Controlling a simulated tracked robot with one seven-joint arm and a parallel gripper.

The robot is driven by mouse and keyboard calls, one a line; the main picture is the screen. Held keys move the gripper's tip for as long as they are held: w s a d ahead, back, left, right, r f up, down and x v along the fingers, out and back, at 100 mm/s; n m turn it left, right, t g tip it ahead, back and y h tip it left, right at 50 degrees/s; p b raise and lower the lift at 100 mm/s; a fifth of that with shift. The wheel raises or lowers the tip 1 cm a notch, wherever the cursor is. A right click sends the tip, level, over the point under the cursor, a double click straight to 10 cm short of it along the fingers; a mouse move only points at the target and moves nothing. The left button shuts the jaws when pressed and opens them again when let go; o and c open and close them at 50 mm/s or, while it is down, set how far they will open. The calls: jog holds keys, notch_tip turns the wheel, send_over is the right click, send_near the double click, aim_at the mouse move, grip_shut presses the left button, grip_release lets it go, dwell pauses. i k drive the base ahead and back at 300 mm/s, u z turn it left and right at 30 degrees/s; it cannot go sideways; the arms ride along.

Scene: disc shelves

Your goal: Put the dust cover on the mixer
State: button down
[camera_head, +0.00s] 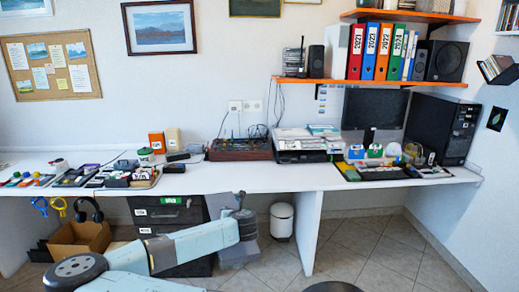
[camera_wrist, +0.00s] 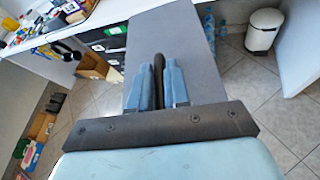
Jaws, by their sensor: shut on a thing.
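The dust cover looks like a large flat grey piece (camera_wrist: 205,65), seen beyond my fingers in the wrist view. My gripper (camera_wrist: 158,85) is shut on a dark raised part of it between the two blue-grey fingers. In the head view my gripper (camera_head: 243,214) is low in front of the desk, with the grey cover (camera_head: 222,204) beside and below it. The mixer looks to be the dark, wood-sided box with knobs (camera_head: 240,149), on the desk against the wall. It stands uncovered, above and behind my gripper. My arm and the gripper hide part of the cover.
The white desk (camera_head: 250,179) has a front edge between my gripper and the mixer. Drawers (camera_head: 165,212) and a white bin (camera_head: 281,220) are below. Bare desktop lies before the mixer.

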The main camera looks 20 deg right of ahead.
aim_at(241, 149)
jog(key=z, duration=0.35)
jog(key=i, duration=1)
jog(key=u, duration=0.05)
